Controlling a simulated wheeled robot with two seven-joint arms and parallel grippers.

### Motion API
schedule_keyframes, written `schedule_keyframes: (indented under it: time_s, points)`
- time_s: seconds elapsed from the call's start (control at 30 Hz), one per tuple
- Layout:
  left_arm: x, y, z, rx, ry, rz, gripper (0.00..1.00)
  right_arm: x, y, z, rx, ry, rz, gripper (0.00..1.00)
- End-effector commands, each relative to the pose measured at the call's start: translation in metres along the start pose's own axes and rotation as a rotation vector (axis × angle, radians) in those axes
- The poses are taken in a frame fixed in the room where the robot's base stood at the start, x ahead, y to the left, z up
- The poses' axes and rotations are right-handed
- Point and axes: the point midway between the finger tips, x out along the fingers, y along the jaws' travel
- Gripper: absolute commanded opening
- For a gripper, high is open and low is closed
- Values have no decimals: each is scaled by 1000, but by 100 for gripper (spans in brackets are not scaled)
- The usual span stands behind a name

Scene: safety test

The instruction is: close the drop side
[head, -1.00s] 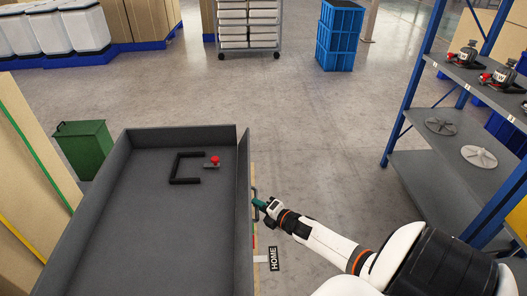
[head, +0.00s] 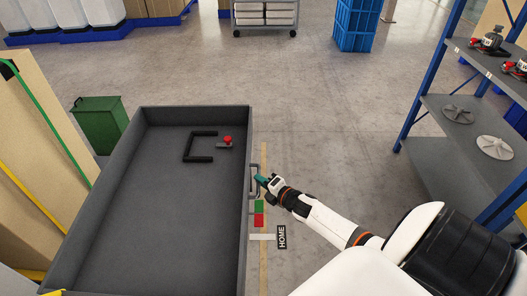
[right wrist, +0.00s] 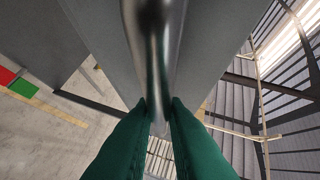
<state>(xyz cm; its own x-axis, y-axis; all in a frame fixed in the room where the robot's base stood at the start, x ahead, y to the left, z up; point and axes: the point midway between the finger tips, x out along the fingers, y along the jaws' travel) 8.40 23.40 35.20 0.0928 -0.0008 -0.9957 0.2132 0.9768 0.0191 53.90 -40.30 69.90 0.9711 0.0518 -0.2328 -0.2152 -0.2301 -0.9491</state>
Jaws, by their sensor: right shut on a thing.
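The grey open-topped bin (head: 150,112) has a right wall that is the drop side (head: 247,150). It stands upright, and its far end meets the far wall with no gap that I can see. A metal bar handle (head: 257,168) is on its outer face. My right gripper (head: 260,180) is at this handle from the right, outside the bin. In the right wrist view its green fingers (right wrist: 160,108) are shut on the handle bar (right wrist: 146,40). My left gripper is not in view.
A black bracket (head: 188,147) and a red button (head: 228,140) lie inside the bin. A HOME sign (head: 282,237) and red and green floor patches (head: 259,220) are right of it. A shelf (head: 465,125) stands at right, a green bin (head: 98,122) at left.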

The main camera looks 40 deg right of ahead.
Motion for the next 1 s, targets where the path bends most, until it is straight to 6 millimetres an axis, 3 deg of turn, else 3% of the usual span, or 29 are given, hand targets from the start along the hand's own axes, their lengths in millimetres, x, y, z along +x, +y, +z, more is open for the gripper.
schedule_keyframes:
  time_s: [0.03, 0.27, 0.3, 0.43, 0.77, 1.0]
  points:
    - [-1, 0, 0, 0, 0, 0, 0, 4, -12, 3, 8, -7, -27, 0]
    - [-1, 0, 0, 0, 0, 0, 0, 4, -13, 4, 9, -9, -29, 0]
    - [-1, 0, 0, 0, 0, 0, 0, 4, -13, 4, 9, -9, -29, 14]
    - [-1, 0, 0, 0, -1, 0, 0, 4, -12, 3, 7, -8, -27, 34]
    - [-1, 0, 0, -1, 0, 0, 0, -5, -7, 3, 4, -8, -17, 34]
    - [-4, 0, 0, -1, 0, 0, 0, -48, -6, 3, 4, -7, -14, 34]
